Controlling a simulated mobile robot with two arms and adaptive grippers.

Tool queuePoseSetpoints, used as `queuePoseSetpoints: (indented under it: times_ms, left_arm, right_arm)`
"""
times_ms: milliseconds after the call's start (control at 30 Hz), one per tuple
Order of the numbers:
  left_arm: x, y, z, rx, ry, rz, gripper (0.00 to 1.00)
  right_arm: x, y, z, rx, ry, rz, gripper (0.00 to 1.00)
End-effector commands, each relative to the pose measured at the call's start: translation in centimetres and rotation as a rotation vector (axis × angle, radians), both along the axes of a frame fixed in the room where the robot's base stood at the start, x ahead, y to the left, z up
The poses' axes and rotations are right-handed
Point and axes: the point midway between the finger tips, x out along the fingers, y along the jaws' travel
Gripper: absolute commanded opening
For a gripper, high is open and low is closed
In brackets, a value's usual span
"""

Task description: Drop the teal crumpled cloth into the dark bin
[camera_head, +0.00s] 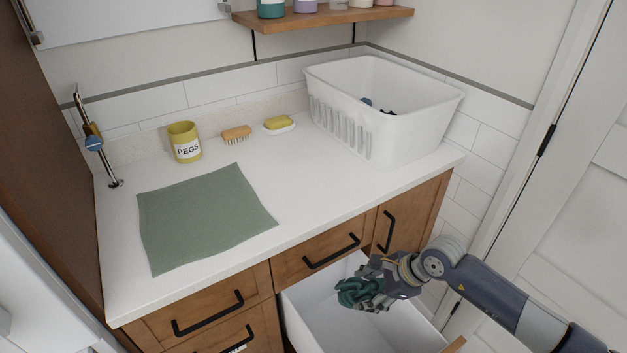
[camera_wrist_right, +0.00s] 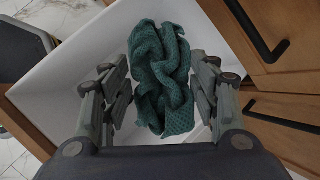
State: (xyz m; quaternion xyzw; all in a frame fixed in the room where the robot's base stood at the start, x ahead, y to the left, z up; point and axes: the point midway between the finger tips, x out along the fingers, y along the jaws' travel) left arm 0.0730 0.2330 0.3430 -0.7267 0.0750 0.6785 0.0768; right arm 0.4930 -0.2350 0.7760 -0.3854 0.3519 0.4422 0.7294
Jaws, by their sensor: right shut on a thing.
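The teal crumpled cloth (camera_head: 356,291) is held in my right gripper (camera_head: 372,287), above an open drawer (camera_head: 312,315) with a white inside. In the right wrist view the cloth (camera_wrist_right: 160,75) sits between the two fingers of the right gripper (camera_wrist_right: 160,95), with the white drawer interior below it. My right arm comes in from the lower right in the head view. I see no dark bin in either view. My left gripper is not in view.
A white basket (camera_head: 340,110) with dark items inside stands at the back right of the counter (camera_head: 300,190). A green mat (camera_head: 200,225), a yellow PEGS pot (camera_head: 185,142), a brush (camera_head: 237,133) and a soap dish (camera_head: 279,125) are also there. Drawer handles (camera_head: 332,251) stick out in front.

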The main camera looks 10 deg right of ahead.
Motion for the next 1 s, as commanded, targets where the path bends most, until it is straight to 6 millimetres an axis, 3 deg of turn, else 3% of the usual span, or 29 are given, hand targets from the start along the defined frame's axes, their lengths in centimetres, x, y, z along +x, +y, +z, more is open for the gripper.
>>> queuePoseSetpoints:
  times_ms: [100,233,700,1000]
  left_arm:
    - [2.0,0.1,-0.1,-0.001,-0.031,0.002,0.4]
    - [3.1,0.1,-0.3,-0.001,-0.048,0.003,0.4]
    - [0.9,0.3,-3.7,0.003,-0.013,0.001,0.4]
    - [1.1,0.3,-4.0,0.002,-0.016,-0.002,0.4]
  right_arm:
    - [0.1,-0.7,-0.8,0.0,0.0,-0.061,0.33]
    - [0.2,-0.9,-1.3,0.001,0.001,-0.08,0.33]
    - [0.1,-0.9,-6.2,0.001,0.002,-0.076,0.33]
    - [0.1,-0.9,-6.8,0.0,0.001,-0.075,0.33]
